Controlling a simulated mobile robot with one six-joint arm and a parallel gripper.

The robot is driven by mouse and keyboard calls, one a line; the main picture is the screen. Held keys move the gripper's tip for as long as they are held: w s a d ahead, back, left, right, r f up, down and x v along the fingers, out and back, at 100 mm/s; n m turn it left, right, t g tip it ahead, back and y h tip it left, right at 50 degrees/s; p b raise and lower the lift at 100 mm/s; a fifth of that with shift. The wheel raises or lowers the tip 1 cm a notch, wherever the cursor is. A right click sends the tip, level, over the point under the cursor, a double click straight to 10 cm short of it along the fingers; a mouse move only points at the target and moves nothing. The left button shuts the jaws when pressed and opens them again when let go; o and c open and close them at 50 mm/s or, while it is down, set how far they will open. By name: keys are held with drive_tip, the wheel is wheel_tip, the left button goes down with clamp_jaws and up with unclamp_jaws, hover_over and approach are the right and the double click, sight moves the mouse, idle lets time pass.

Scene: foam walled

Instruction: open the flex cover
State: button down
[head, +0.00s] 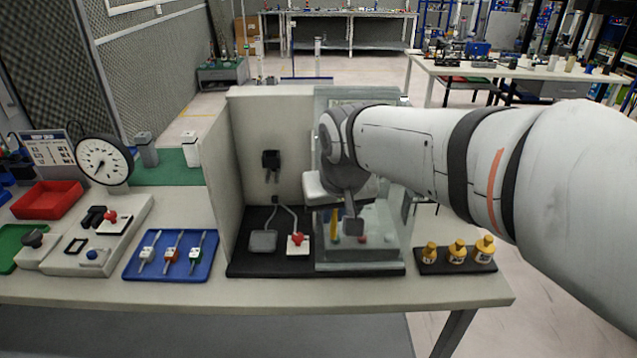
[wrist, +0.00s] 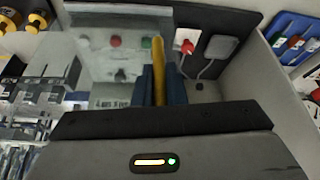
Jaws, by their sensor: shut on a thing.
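The flex cover appears as a clear, see-through box (head: 375,256) at the right part of the walled station. It also shows in the wrist view (wrist: 95,30), with red and green buttons behind it. A yellow bar (head: 334,225) stands upright at its front left. In the wrist view the yellow bar (wrist: 158,62) lies between the blue fingers of my gripper (wrist: 160,82), which is shut on it. In the head view my gripper (head: 352,226) is in front of the cover, its fingers partly hidden. How the bar joins the cover is not clear.
A light wall panel (head: 225,180) stands left of the station. A red button box (head: 298,243) and a grey pad (head: 263,241) sit beside the cover. Yellow bottles (head: 457,254) stand at right. A blue tray (head: 145,268) lies at left.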

drive_tip(key=shift+w+a+r, duration=0.1)
drive_tip(key=c, duration=1.8)
unclamp_jaws()
drive_tip(key=shift+a, duration=0.1)
drive_tip(key=shift+o, duration=0.2)
drive_tip(key=v, duration=0.7)
drive_tip(key=shift+r, duration=0.3)
drive_tip(key=shift+s, duration=0.3)
